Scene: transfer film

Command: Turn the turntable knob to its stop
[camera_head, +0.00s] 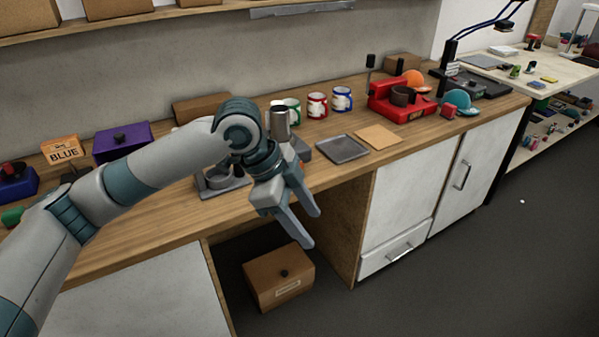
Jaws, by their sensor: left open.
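My left gripper (311,229) is open and empty. It hangs in front of the workbench's front edge, over the open knee space, with its fingers pointing down and toward the lower right. No part clearly shows as the turntable knob. A grey metal device (218,188) stands on the bench behind my left arm and is partly hidden by it. A red machine (385,104) with a dark cylinder (403,96) and black knobs stands farther right on the bench, well apart from the gripper. My right gripper is out of view.
The wooden bench (130,236) carries a grey tray (342,149), a tan sheet (378,137), several mugs (317,105), a purple box (123,143) and caps (459,101). A cardboard box (279,277) sits below in the knee space. The floor at right is clear.

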